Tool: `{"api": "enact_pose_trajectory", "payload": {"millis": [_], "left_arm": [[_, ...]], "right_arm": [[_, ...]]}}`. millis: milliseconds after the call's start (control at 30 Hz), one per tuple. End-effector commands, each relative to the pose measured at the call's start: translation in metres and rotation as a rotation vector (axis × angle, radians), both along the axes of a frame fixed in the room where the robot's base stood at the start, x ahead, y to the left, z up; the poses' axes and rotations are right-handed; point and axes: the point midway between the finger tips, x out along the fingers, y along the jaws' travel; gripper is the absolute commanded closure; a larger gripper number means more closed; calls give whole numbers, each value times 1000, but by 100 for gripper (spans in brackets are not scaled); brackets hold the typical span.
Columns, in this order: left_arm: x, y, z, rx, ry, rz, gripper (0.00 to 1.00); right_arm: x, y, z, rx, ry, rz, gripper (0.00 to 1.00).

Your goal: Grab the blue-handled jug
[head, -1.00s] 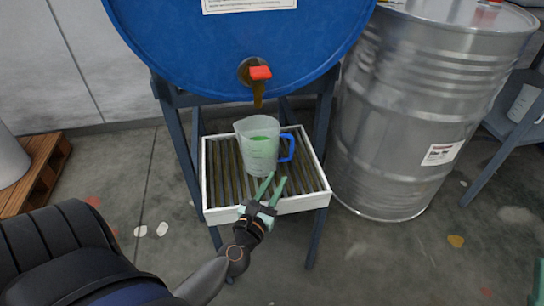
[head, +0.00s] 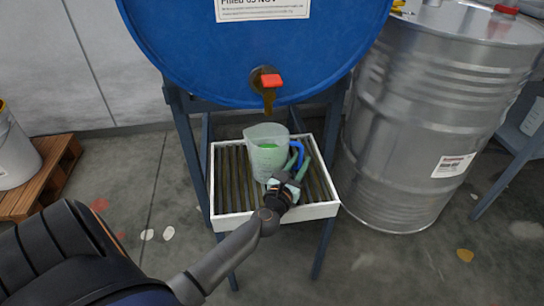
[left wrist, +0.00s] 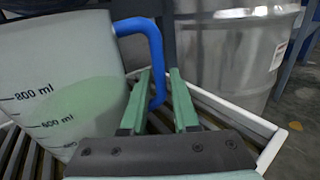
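The translucent jug (head: 264,155) with green liquid stands upright on the slatted tray under the blue drum's tap. Its blue handle (head: 299,148) is on the right side. In the left wrist view the jug (left wrist: 55,70) fills the left, with volume marks, and the handle (left wrist: 152,42) comes down between my fingers. My left gripper (head: 296,165) is at the handle, low in front of the jug. In the left wrist view its green fingers (left wrist: 158,75) are apart, one on each side of the handle's lower part. My right gripper is not in view.
The white-rimmed tray (head: 235,219) rests on a dark blue stand. The blue drum (head: 240,65) with its red-handled tap (head: 271,81) overhangs the jug. A silver drum (head: 405,140) stands close on the right. A wooden pallet (head: 45,180) with a white bucket (head: 15,155) is at left.

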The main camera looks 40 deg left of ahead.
Motion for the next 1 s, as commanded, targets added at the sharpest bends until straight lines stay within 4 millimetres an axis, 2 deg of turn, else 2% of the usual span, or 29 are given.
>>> {"api": "enact_pose_trajectory", "payload": {"millis": [200, 467, 1000], "left_arm": [[0, 0, 0, 0, 1, 0, 73], [0, 0, 0, -1, 0, 0, 100], [0, 0, 0, -1, 1, 0, 100]], "right_arm": [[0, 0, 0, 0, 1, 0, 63], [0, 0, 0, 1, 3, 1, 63], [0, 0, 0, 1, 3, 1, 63]]}}
